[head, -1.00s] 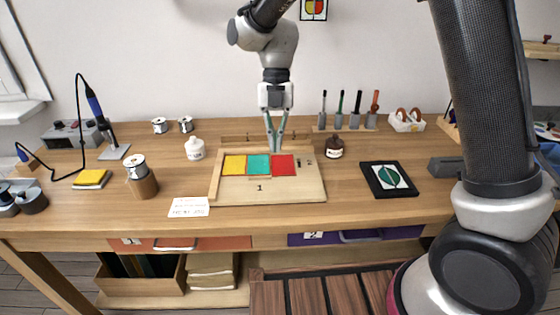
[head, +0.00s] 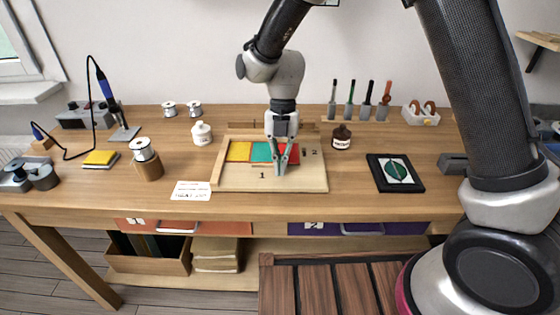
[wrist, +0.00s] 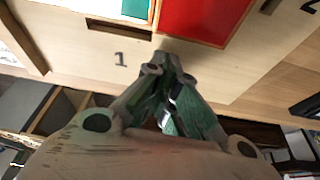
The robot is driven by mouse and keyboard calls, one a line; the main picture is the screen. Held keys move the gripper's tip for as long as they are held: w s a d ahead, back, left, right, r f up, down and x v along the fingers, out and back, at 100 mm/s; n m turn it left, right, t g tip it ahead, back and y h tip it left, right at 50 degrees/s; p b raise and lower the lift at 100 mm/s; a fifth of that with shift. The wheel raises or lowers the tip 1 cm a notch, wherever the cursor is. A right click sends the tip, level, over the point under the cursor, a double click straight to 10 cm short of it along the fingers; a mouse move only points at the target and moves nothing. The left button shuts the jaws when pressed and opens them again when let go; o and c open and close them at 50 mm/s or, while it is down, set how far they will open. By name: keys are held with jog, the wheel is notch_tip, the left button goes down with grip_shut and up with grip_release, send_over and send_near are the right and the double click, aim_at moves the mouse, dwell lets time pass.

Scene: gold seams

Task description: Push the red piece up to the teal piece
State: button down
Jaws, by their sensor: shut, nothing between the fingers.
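The red piece (head: 294,155) lies flat on the wooden board (head: 235,180), at the right end of a row; my gripper partly hides it in the head view. The teal piece (head: 260,153) is just left of it. In the wrist view, a narrow wood-coloured strip shows between the teal piece (wrist: 136,6) and the red piece (wrist: 205,18). My gripper (head: 280,172) is shut and empty, over the board on the near side of the red piece. In the wrist view its fingertips (wrist: 165,65) appear just below the red piece's near edge.
A yellow piece (head: 239,151) lies left of the teal piece. Wooden rails edge the board's left and back. A dark bottle (head: 341,137) stands beyond its right side, and a black-framed leaf panel (head: 396,172) lies farther right.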

jog(key=shift+w, duration=0.6)
jog(key=shift+w+d+r, duration=0.1)
jog(key=shift+w+d, duration=0.05)
jog(key=shift+w, duration=0.9)
